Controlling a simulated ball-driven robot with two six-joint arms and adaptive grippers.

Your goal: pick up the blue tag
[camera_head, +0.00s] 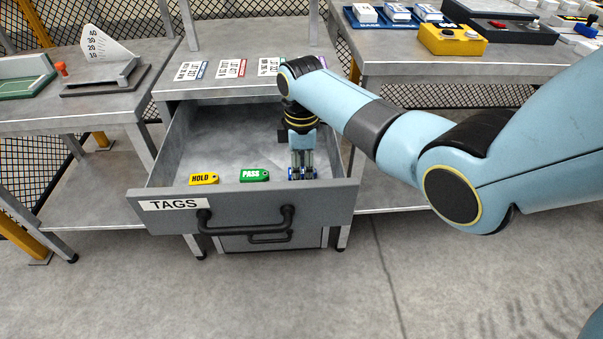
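The blue tag (291,178) lies at the right front of the open drawer, mostly hidden by my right gripper; only small blue parts show. My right gripper (302,174) points straight down into the drawer, with its fingertips at the blue tag. I cannot tell whether the fingers are closed on it or just around it. A yellow HOLD tag (203,179) and a green PASS tag (254,175) lie to the left on the drawer floor. My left gripper is not in view.
The grey drawer (330,199), labelled TAGS, is pulled out below the bench, its walls close around my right gripper. Printed cards (232,69) lie on the bench top. A yellow box (452,39) and blue tray (366,24) stand on the right table.

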